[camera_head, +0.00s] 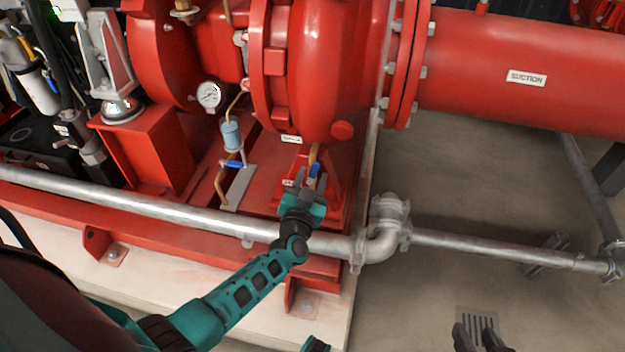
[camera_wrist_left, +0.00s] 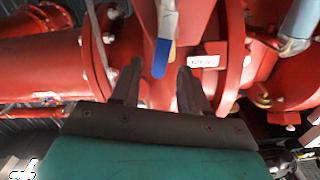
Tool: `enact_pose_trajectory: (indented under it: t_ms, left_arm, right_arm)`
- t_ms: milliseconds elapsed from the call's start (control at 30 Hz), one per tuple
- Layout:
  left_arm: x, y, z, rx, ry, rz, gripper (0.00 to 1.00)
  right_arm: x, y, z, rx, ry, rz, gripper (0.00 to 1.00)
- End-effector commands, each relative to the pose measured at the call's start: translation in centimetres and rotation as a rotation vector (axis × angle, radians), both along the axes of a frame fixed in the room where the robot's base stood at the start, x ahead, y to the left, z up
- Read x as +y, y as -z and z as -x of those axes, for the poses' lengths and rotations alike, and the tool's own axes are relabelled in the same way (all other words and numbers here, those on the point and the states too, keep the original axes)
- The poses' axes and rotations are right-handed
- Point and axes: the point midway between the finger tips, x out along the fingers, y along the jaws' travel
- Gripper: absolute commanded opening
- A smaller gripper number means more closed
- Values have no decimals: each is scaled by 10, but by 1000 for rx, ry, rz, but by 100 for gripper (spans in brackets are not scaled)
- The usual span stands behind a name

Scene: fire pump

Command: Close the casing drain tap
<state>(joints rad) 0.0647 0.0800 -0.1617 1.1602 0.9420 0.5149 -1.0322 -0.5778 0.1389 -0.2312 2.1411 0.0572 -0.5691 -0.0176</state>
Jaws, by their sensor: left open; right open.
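A small tap with a blue lever (camera_head: 314,170) sits on a brass pipe below the red pump casing (camera_head: 325,80). My left gripper (camera_head: 306,184) is open just below it. In the left wrist view, the blue lever (camera_wrist_left: 162,57) lies between the two spread fingers of the left gripper (camera_wrist_left: 160,70), with a gap on each side. The lever runs from the silver tap body (camera_wrist_left: 167,18) towards the gripper. My right gripper (camera_head: 475,335) is open and empty at the bottom right, far from the tap.
A second blue-lever tap (camera_head: 234,164) sits left, under a light-blue cup (camera_head: 231,135). A grey pipe (camera_head: 150,208) crosses in front of the red base, beneath my left arm. A large red suction pipe (camera_head: 530,70) is at the right. The floor there is mostly clear.

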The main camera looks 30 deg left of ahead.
Motion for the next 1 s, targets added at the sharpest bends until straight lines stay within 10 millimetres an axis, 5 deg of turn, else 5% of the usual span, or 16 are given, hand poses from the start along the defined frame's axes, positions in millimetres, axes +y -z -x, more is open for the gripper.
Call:
enact_pose_trajectory:
  t_ms: [467, 1000]
  left_arm:
    - [4, 0, -16, 1, 1, -1, 45]
    - [4, 0, -15, 1, 1, -1, 0]
  right_arm:
    - [4, -3, -3, -11, -6, -10, 43]
    - [1, 2, -3, -4, -1, -2, 43]
